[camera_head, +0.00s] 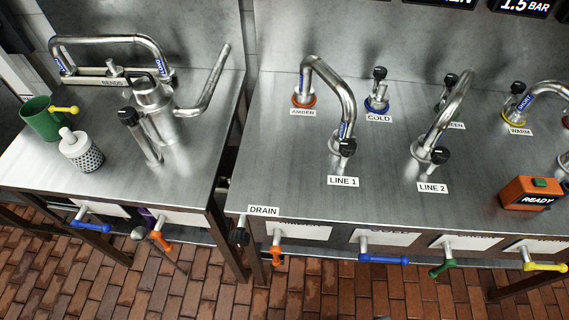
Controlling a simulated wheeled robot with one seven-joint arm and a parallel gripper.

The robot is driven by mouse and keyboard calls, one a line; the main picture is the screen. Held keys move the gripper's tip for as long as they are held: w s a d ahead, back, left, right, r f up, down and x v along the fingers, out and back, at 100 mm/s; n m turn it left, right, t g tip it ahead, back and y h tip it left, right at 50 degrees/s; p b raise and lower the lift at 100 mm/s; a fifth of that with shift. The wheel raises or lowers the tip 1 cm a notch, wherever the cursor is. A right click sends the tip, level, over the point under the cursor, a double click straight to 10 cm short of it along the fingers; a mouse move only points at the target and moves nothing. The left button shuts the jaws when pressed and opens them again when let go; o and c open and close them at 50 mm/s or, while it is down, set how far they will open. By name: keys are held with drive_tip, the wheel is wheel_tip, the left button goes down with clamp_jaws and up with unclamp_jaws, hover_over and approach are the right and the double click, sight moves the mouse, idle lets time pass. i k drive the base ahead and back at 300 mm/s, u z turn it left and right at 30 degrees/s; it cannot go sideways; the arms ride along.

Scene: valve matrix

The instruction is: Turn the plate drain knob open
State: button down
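The drain knob (239,237) is a small black knob on a metal stem. It sits at the front left corner of the right-hand steel table, just below the table edge. A white label reading DRAIN (263,211) lies on the tabletop beside it. The knob looks upright, but the picture is too small to tell whether it is open or closed. My gripper is not in view, and nothing touches the knob.
Orange (276,254), blue (384,259), green (442,267) and yellow (545,267) lever handles stick out along the same front edge. A gap separates the left table (60,170), which has its own levers. The brick floor (330,295) in front is mostly clear.

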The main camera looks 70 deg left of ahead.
sight(239, 237)
drive_tip(key=u, duration=3.1)
drive_tip(key=k, duration=0.4)
drive_tip(key=u, duration=0.1)
